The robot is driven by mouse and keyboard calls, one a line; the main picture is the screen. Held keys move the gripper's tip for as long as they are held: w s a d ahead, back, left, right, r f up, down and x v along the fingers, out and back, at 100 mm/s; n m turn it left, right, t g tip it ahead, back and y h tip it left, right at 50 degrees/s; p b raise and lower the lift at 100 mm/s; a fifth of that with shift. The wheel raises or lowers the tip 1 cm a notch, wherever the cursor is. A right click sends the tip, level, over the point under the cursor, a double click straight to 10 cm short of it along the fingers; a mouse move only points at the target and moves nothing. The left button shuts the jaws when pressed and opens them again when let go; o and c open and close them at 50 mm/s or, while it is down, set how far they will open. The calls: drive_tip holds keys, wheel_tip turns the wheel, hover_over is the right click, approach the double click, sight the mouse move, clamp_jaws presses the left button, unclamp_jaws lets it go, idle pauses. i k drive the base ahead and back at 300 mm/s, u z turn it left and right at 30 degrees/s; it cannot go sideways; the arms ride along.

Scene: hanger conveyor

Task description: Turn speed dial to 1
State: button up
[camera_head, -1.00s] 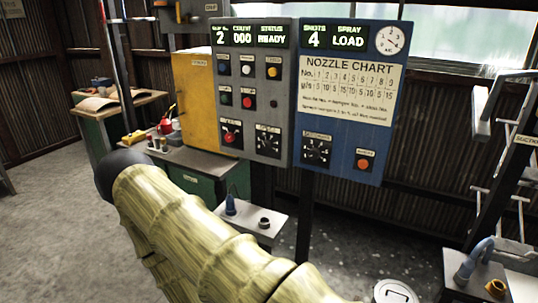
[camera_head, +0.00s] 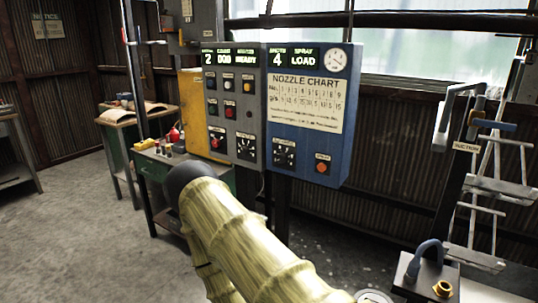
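The grey control panel (camera_head: 233,105) stands upright in the middle of the camera_head view. A black dial (camera_head: 246,148) with pale marks around it sits at its lower right; I take it for the speed dial, but its label and pointer setting are too small to read. A similar dial (camera_head: 284,153) is on the adjoining blue panel (camera_head: 337,140). My arm, in a pale ribbed cover with a dark round joint, rises from the bottom in front of and below the panels. My gripper is not in view, and nothing visible touches the dial.
A red button (camera_head: 217,143) sits left of the dial, and an orange button (camera_head: 322,167) is on the blue panel. A yellow cabinet (camera_head: 193,112) stands behind at left. A metal rack (camera_head: 490,190) stands at right. Open floor (camera_head: 80,230) lies at left.

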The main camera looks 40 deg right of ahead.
sight(244, 150)
drive_tip(key=z, duration=0.7)
drive_tip(key=i, duration=0.4)
